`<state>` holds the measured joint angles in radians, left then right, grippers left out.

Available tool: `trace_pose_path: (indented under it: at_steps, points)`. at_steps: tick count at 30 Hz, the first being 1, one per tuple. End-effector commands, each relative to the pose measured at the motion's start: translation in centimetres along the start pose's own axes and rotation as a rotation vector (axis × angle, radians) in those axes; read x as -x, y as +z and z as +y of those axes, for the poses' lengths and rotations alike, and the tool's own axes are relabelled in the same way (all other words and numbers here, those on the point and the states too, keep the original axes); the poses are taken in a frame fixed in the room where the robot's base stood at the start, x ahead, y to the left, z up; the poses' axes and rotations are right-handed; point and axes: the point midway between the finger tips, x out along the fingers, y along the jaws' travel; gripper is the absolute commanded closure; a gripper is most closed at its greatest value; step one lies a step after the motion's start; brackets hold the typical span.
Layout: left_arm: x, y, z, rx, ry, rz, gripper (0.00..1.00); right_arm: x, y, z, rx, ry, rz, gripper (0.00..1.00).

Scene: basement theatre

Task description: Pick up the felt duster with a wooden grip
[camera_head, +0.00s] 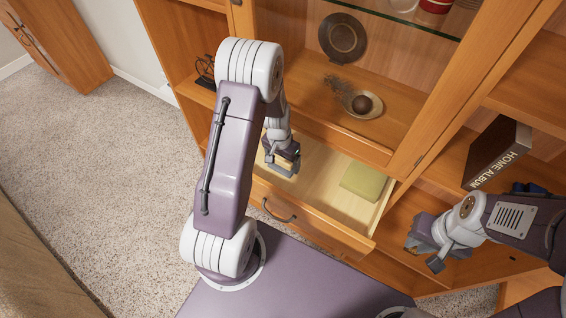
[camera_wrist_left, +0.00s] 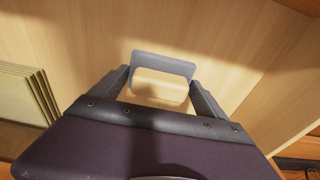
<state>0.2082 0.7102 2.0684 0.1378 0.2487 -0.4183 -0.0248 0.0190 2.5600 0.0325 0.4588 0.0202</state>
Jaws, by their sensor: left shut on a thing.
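The felt duster with a wooden grip (camera_wrist_left: 163,66) shows in the left wrist view as a grey felt strip with a pale wooden block beside it. It sits between the two fingers of my left gripper (camera_wrist_left: 161,92), which is shut on it. In the head view my left gripper (camera_head: 282,166) is inside the open drawer (camera_head: 325,205), at its left part. The duster is hard to make out there, and I cannot tell whether it touches the drawer floor. My right gripper (camera_head: 425,252) is open and empty, to the right of the drawer.
Above the drawer, the cabinet shelf holds a bowl with a dark ball (camera_head: 362,104) and a dark plate (camera_head: 342,38). A home album (camera_head: 497,153) stands on the right shelf. Carpet is clear at left.

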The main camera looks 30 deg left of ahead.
Motion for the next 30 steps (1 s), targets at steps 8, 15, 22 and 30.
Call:
trace_pose_path:
  at_steps: [8, 15, 22, 30]
  points:
    - [4.6, -0.7, -0.1, 0.000, -0.002, 0.007, 0.57, 0.0, 0.0, 0.0, 0.000, 0.000, 0.000, 0.82]
    - [9.2, -1.2, 0.0, 0.000, -0.001, 0.004, 0.57, -0.1, 0.0, 0.0, 0.000, 0.000, 0.000, 0.82]
    - [10.0, -1.2, 0.0, 0.000, 0.000, 0.000, 0.57, -0.1, 0.0, 0.0, 0.000, 0.000, 0.000, 0.82]
    - [10.0, -1.2, 0.0, 0.000, 0.000, 0.000, 0.46, -0.1, 0.0, 0.0, 0.000, 0.000, 0.000, 0.82]
